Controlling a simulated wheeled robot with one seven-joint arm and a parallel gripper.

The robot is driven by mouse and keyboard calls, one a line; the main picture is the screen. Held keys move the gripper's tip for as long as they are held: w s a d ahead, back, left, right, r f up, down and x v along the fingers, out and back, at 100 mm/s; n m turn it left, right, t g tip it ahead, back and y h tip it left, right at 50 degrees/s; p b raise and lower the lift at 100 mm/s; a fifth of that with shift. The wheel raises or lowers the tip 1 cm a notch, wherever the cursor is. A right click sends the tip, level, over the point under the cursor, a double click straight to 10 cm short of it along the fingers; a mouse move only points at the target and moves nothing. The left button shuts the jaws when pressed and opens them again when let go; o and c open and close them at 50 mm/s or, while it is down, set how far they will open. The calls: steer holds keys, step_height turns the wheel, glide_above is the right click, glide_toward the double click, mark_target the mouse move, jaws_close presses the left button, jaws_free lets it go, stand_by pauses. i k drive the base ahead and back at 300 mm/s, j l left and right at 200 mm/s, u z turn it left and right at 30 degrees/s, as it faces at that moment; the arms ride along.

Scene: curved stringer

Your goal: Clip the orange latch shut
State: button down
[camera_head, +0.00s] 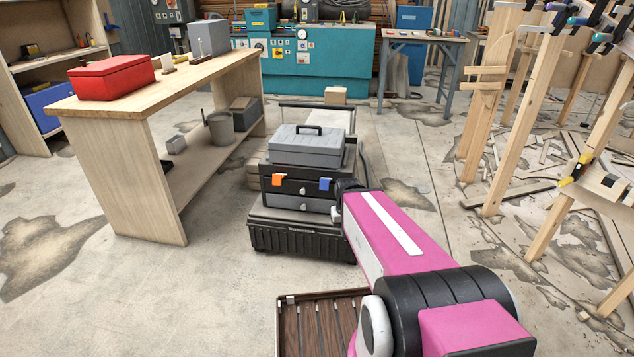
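An orange latch (277,180) sits on the left of the front face of a black toolbox drawer unit (300,187). A blue latch (324,184) sits on the right of the same face. The orange latch looks slightly tilted, but it is too small to tell how far it stands open. My pink arm reaches forward from the lower right, and its dark far end is close to the right side of the toolbox stack. My gripper's fingers cannot be made out; they are hidden behind the arm or out of view.
A grey case (306,146) with a black handle sits on top, and a black ribbed base (290,235) stands below. A wooden workbench (160,100) with a red box (111,77) stands left. Wooden frames (530,110) stand right. Floor in front of the stack is partly clear.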

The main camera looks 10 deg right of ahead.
mark_target(277, 177)
steer(key=k+l+u, duration=0.15)
steer(key=l, duration=0.25)
steer(key=k+l+u, duration=0.15)
steer(key=l, duration=0.25)
steer(key=k+l+u, duration=0.15)
steer(key=l, duration=0.25)
steer(key=k+l+u, duration=0.15)
steer(key=l+u, duration=0.1)
steer(key=l, duration=0.35)
steer(key=k+l+u, duration=0.15)
steer(key=l, duration=0.3)
steer(key=l+u, duration=0.1)
steer(key=l, duration=0.35)
steer(key=i+j+u, duration=0.3)
steer(key=i, duration=0.25)
steer(key=j, duration=0.1)
